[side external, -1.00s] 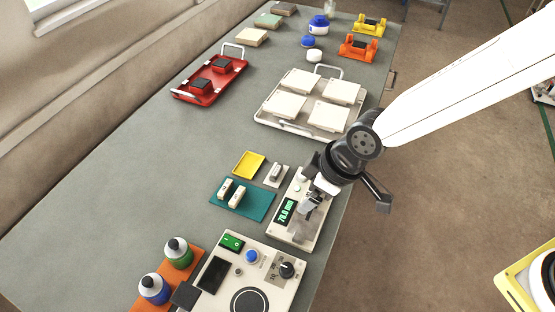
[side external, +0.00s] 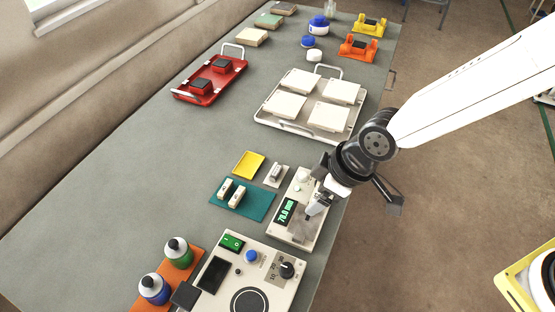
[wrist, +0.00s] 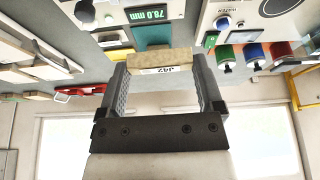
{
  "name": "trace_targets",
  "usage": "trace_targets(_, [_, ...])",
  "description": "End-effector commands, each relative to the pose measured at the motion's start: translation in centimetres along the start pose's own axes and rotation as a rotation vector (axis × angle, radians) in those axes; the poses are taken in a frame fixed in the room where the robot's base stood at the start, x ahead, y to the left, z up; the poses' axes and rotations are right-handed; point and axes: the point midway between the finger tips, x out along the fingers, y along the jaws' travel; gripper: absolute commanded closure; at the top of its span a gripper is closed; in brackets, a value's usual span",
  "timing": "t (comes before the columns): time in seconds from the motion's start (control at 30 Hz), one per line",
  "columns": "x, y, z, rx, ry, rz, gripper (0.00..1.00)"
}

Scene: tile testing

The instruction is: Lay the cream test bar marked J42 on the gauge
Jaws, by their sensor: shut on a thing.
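The cream test bar (wrist: 150,61) marked J42 sits crosswise between the fingertips of my gripper (wrist: 158,68) in the wrist view, its label facing the camera and upside down. My gripper is shut on it. In the side view my gripper (side external: 312,208) is over the pale gauge (side external: 306,238), beside its green display, which reads about 78.0 mm. The bar is hard to make out there, and I cannot tell whether it touches the gauge. The gauge also shows at the top of the wrist view (wrist: 112,18).
A teal mat (side external: 258,206) with two small bars lies left of the gauge. A yellow tray (side external: 249,165) and a small plate with a grey block (side external: 276,173) are behind it. A control box (side external: 262,262) stands in front. A white tray (side external: 264,117) holds several tiles.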

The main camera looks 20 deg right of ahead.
Motion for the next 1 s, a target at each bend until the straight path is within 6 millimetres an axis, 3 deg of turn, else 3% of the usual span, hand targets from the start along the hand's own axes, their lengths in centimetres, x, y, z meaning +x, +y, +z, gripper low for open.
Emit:
trace_targets(0.23, [-0.1,2.5,0.6,0.065,-0.001,0.028,0.71])
trace_targets(0.47, [-0.5,7.7,2.4,0.202,-0.002,0.087,0.71])
trace_targets(0.7, [-1.4,13.8,5.5,0.381,-0.002,0.162,0.71])
trace_targets(1.0, [-2.9,20.3,10.5,0.6,-0.001,0.251,0.71])
